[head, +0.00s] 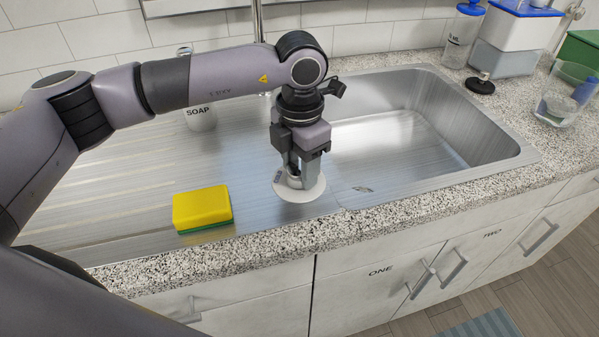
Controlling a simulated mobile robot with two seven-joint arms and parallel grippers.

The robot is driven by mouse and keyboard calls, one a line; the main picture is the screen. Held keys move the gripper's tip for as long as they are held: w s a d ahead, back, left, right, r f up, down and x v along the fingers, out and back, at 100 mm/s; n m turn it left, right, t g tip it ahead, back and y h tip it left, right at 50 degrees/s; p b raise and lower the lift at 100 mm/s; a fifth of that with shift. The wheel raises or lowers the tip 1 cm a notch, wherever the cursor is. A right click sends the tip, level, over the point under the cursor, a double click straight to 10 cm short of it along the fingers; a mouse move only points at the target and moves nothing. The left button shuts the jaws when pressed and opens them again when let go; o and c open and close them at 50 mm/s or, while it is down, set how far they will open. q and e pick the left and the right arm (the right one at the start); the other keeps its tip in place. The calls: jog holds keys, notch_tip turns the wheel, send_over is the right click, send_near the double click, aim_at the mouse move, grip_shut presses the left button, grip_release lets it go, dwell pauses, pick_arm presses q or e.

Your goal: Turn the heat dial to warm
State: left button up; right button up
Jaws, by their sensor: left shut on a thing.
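A white round dial base (301,191) sits on the steel drainboard, close to the counter's front edge and left of the sink basin. My left gripper (294,174) reaches down over it from above, with its fingers shut on the knob at the dial's middle. The fingers hide most of the knob. A small dark mark shows on the left side of the base, but I cannot read it or tell which setting the dial points to. My right gripper is not in view.
A yellow and green sponge (202,208) lies left of the dial. A soap bottle (200,117) stands behind my left arm. The empty sink basin (410,140) is to the right. A clear bottle (461,40), a black stopper (480,85) and containers stand at the back right.

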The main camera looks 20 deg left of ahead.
pick_arm(q)
jog(key=m+b, duration=0.3)
jog(key=m, duration=0.1)
jog(key=shift+d+f, duration=0.1)
jog(key=shift+f, duration=0.05)
jog(key=shift+m+b, duration=0.4)
jog(key=shift+m, duration=1)
jog(key=shift+s, duration=0.1)
jog(key=o, duration=1.1)
jog(key=shift+d, duration=0.1)
jog(key=shift+c, duration=0.2)
